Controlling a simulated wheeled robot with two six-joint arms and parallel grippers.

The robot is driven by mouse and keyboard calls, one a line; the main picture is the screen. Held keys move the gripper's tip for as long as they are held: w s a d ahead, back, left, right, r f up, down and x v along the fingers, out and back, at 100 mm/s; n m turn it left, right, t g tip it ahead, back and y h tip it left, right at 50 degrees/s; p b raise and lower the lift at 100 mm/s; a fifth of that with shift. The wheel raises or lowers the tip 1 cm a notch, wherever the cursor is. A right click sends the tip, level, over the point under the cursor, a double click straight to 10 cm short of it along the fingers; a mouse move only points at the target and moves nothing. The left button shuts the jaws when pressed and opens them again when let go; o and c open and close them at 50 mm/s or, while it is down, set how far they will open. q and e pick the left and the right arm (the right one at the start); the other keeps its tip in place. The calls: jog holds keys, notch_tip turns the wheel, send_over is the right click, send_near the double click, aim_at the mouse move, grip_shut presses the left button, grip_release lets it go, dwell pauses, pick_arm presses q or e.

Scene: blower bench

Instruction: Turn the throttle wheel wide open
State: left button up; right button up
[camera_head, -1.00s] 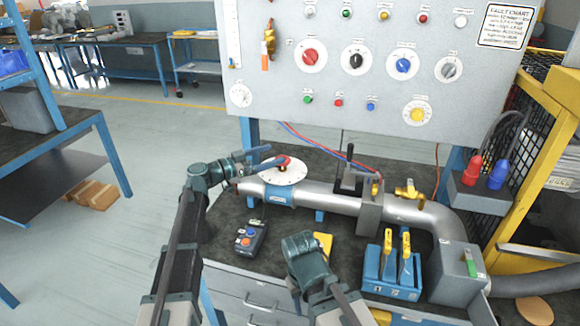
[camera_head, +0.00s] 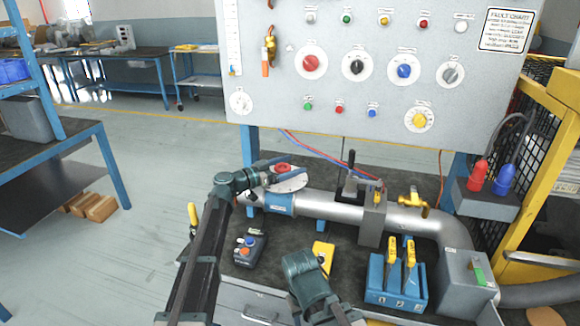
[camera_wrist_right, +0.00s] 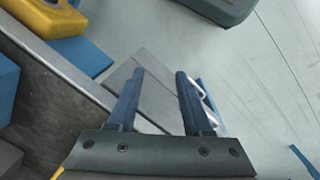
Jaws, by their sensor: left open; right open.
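The throttle wheel (camera_head: 290,184) is a white disc with a red hub (camera_head: 282,166), at the left end of the grey pipe (camera_head: 325,206). My left gripper (camera_head: 288,164) is open at the wheel, its blue fingers on either side of the red hub in the picture. I cannot tell whether they touch it. The gripper and wrist hide part of the disc. My right gripper (camera_head: 305,275) is low near the bench's front edge. In the right wrist view its two fingers (camera_wrist_right: 157,88) are apart and empty.
A button box (camera_head: 249,248), a yellow object (camera_head: 322,255) and a blue block with yellow handles (camera_head: 393,285) stand on the bench. A black lever (camera_head: 350,165) and yellow valve (camera_head: 411,200) rise along the pipe. The panel (camera_head: 330,100) stands behind.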

aim_at(281, 163)
pick_arm(q)
jog(key=c, duration=1.4)
jog(key=shift+n+t+y, duration=0.4)
jog(key=shift+t, duration=0.1)
jog(key=shift+a+n+t+y, duration=0.15)
jog(key=shift+n+t+y, duration=0.8)
jog(key=shift+t, duration=0.25)
jog(key=n+t+y, duration=0.1)
jog(key=y, duration=0.1)
jog(key=n+t+y, duration=0.2)
jog(key=w+a+n+t+y, duration=0.1)
jog(key=n+y, duration=0.1)
jog(key=shift+t+y, duration=0.3)
jog(key=shift+y, duration=0.05)
jog(key=shift+w+a+n+t+y, duration=0.1)
jog(key=shift+a+n+t+y, duration=0.1)
jog(key=shift+n+y, duration=0.7)
jog(key=shift+w+a+n+t+y, duration=0.15)
jog(key=shift+n+y, duration=0.45)
jog(key=shift+y, duration=0.65)
jog(key=shift+a+n+t+y, duration=0.1)
jog(key=shift+n+t+y, duration=0.15)
jog(key=shift+n+y, duration=0.65)
jog(key=shift+a+n+y, duration=0.15)
jog(key=shift+n+y, duration=0.2)
jog(key=shift+y, duration=0.4)
jog(key=shift+a+n+y, duration=0.15)
jog(key=shift+n+y, duration=0.15)
jog(key=shift+y, duration=0.7)
